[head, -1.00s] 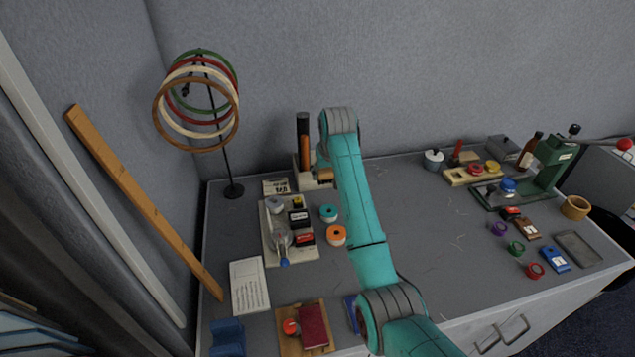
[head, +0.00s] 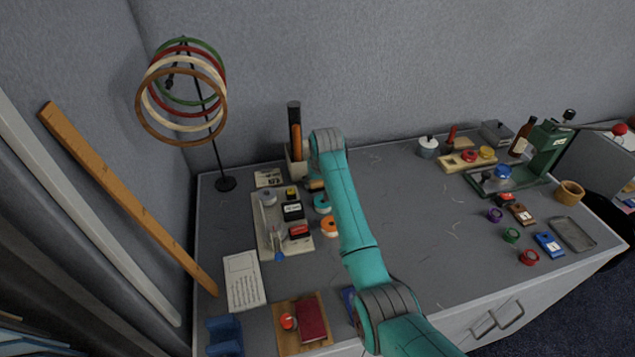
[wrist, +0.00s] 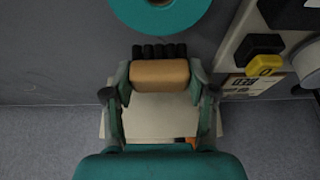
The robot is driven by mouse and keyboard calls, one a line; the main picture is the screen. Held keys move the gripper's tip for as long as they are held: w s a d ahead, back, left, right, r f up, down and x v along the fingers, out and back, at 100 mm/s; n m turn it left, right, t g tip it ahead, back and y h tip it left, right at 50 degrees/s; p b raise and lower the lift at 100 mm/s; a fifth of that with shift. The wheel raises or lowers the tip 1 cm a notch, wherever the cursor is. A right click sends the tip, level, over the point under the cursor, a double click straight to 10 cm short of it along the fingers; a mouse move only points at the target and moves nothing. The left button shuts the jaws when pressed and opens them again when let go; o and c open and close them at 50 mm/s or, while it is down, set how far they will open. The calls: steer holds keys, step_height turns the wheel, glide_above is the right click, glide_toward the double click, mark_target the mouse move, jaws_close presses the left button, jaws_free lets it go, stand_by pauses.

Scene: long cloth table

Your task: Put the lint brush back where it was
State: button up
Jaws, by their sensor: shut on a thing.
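The lint brush (wrist: 160,75) shows in the wrist view as a wood-coloured block with a dark, ridged edge. My gripper (wrist: 160,88) is shut on it, one finger at each side. In the head view, a small part of the brush (head: 314,184) shows beside my arm, which hides most of my gripper. A cream stand (head: 296,168) with a tall dark and orange upright part is at the back of the table, just behind my gripper. In the wrist view, a pale cream surface (wrist: 155,118) lies beneath the brush. I cannot tell whether they touch.
A teal tape roll (head: 322,203) and an orange one (head: 330,227) lie close to the brush. A cream tray (head: 268,240) with stamps is left of them. A ring stand (head: 226,184) is at the back left. The table's middle, right of my arm, is clear.

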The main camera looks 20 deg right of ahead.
steer(key=shift+f, duration=0.25)
steer(key=o, duration=1.1)
steer(key=v, duration=1.2)
steer(key=shift+r, duration=0.1)
steer(key=shift+s, duration=0.1)
